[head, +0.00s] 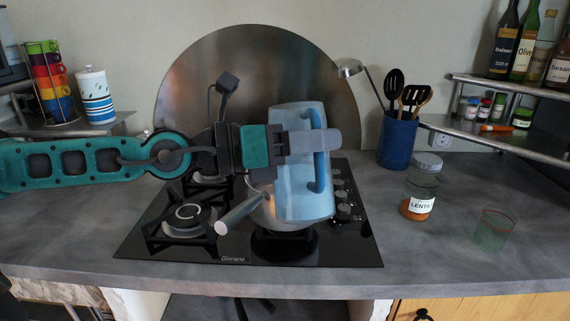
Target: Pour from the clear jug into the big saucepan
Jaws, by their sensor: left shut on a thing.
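The clear jug (297,190), tinted blue with a blue handle, is in the middle of the head view over the hob. My left gripper (312,141) comes in from the left and is shut on the jug near its upper part. The jug is close to upright, with a slight lean. The big saucepan (262,212) is on the hob's front right burner, its handle pointing to the lower left. My right gripper is not in view.
The black hob (190,248) has a free front left burner (189,216). To the right stand a blue utensil pot (397,143), a lentil jar (420,190) and a greenish glass (492,230). A shelf (500,95) with bottles and spice jars is at right.

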